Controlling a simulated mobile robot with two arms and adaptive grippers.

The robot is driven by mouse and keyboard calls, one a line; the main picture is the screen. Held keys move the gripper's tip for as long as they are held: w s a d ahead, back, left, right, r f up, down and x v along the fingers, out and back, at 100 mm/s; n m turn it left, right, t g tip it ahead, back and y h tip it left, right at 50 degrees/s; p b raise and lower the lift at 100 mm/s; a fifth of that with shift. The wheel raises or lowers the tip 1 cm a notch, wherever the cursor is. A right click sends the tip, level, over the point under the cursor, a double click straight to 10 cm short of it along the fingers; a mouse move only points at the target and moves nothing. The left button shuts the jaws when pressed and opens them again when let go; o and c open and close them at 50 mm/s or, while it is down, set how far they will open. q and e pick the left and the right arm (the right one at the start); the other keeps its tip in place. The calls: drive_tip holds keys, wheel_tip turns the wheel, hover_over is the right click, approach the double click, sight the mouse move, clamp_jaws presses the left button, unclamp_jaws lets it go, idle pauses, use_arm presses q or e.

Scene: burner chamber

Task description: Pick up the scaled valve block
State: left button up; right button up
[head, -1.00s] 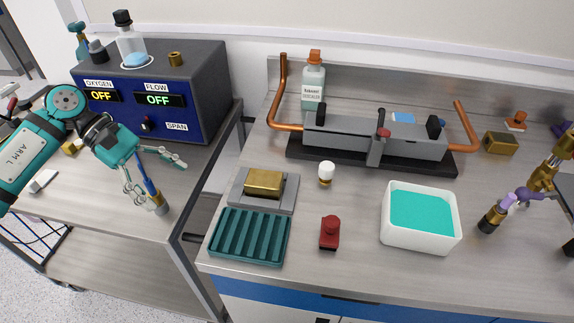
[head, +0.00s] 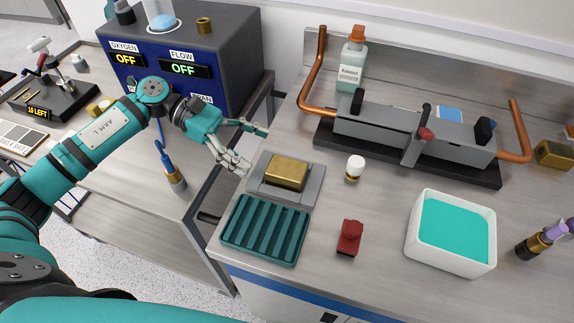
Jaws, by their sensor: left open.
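A gold-coloured block (head: 286,172) rests on a grey plate (head: 258,187) near the middle of the bench. A second, darker brass block (head: 555,153) lies at the right edge, beside the copper pipe end. I cannot tell for certain which one is the scaled valve block. My left gripper (head: 252,150) is open and empty, just up and left of the gold-coloured block, with its fingers pointing right towards it. The gripper appears apart from the block. My right gripper is out of view.
A teal ribbed tray (head: 265,230) lies in front of the plate. A white-capped vial (head: 354,168), a red object (head: 349,238) and a white tub of teal liquid (head: 451,231) stand to the right. A grey fixture (head: 410,140) with copper pipes is behind.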

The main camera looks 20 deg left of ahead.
sight(283, 166)
use_arm(q)
drive_tip(key=shift+d+f, duration=0.25)
drive_tip(key=shift+d, duration=0.45)
drive_tip(key=p+x, duration=0.1)
drive_tip(key=x, duration=0.1)
drive_tip(key=p+x, duration=0.2)
drive_tip(key=x, duration=0.1)
drive_tip(key=shift+a+f, duration=0.1)
drive_tip(key=shift+f, duration=0.3)
drive_tip(key=shift+r, duration=0.1)
drive_tip(key=c, duration=1.5)
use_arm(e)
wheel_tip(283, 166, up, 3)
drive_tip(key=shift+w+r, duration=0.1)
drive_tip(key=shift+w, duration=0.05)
use_arm(q)
drive_tip(key=shift+w+r, duration=0.1)
drive_tip(key=shift+c, duration=0.2)
